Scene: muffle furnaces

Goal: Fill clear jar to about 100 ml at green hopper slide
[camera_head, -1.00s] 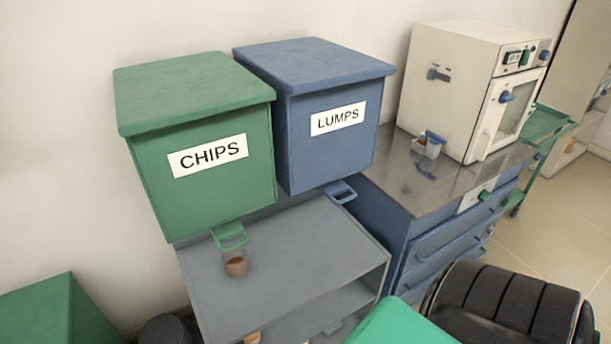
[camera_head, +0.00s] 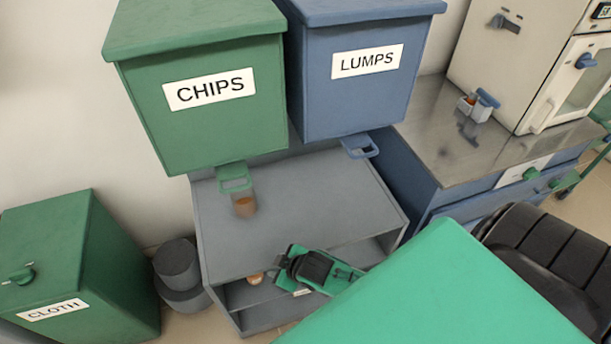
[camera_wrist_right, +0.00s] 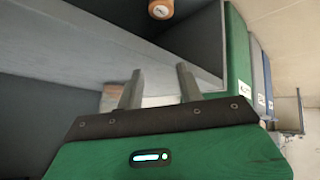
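The green hopper (camera_head: 200,105) is labelled CHIPS and has a green slide handle (camera_head: 234,178) at its lower front. The clear jar (camera_head: 244,205) stands upright on the grey bench top directly below the slide, with brown material inside; its level in ml cannot be read. My right gripper (camera_head: 285,264) is at the front of the grey bench, below and right of the jar and apart from it. In the right wrist view its two fingers (camera_wrist_right: 158,80) are spread with nothing visibly held. My left gripper is not in view.
The blue LUMPS hopper (camera_head: 365,75) stands right of the green one, with a blue slide handle (camera_head: 360,147). A small brown round item (camera_head: 256,278) sits on the shelf under the grey bench top (camera_head: 310,205). A green CLOTH bin (camera_head: 85,260) and dark round containers (camera_head: 178,265) stand left.

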